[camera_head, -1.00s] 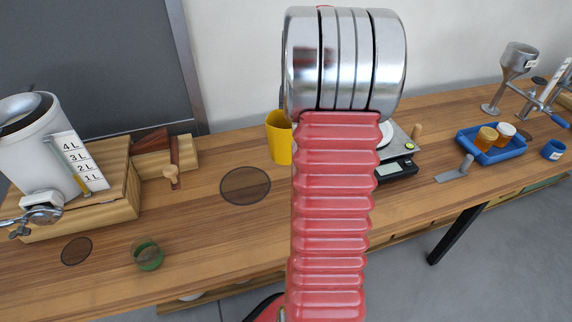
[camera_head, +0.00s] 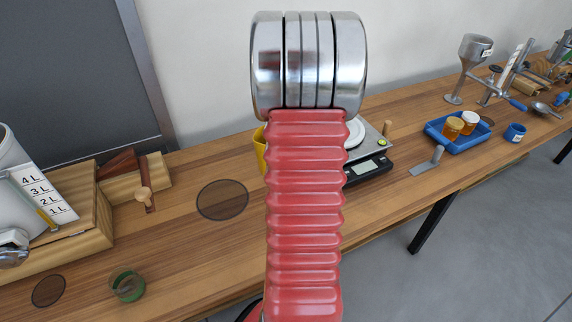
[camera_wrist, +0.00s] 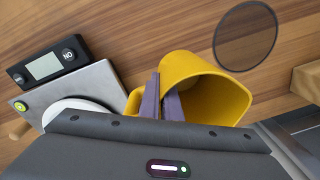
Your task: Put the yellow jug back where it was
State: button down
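The yellow jug (camera_head: 260,151) is mostly hidden behind my arm in the head view. It stands out clearly in the wrist view (camera_wrist: 205,82), with its mouth toward the lower right and its handle at the left. My gripper (camera_wrist: 165,88) has its two purple-grey fingers close together at the jug's rim beside the handle, with the jug's wall seeming to lie between them. Whether the jug touches the table is not clear. A dark round mark (camera_head: 222,200) lies bare on the table left of the jug; it also shows in the wrist view (camera_wrist: 245,36).
A scale (camera_head: 369,168) with a white dish stands right of my arm. A blue tray (camera_head: 458,146) with two jars is farther right. A wooden stand (camera_head: 75,235) is at the left.

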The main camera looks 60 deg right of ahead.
jog(key=shift+f, duration=0.9)
jog(key=shift+f, duration=0.1)
jog(key=shift+f, duration=1.8)
jog(key=c, duration=2)
grip_release()
jog(key=shift+f, duration=0.1)
notch_tip(320, 180, up, 12)
jog(key=shift+s, duration=0.3)
